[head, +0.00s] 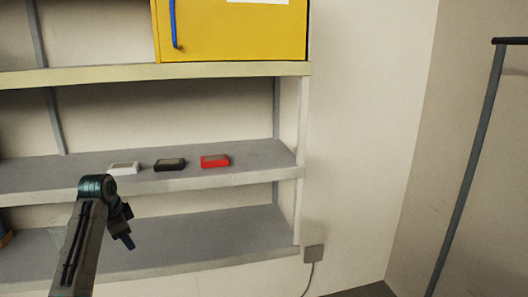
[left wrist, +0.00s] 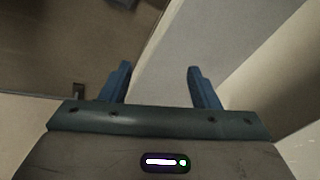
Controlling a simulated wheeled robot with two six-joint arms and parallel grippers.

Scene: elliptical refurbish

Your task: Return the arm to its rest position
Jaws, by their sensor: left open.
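My left arm comes up from the lower left in the head view. Its gripper (head: 126,236) points down in front of the shelving unit, below the middle shelf's front edge. In the left wrist view the left gripper (left wrist: 159,82) shows two blue fingers spread apart with nothing between them. My right gripper is in neither view.
A grey shelf (head: 240,158) holds a white box (head: 124,169), a black box (head: 170,165) and a red box (head: 215,161) in a row. A yellow cabinet (head: 235,35) stands on the shelf above. A dark pole (head: 467,170) stands at right. The floor between is open.

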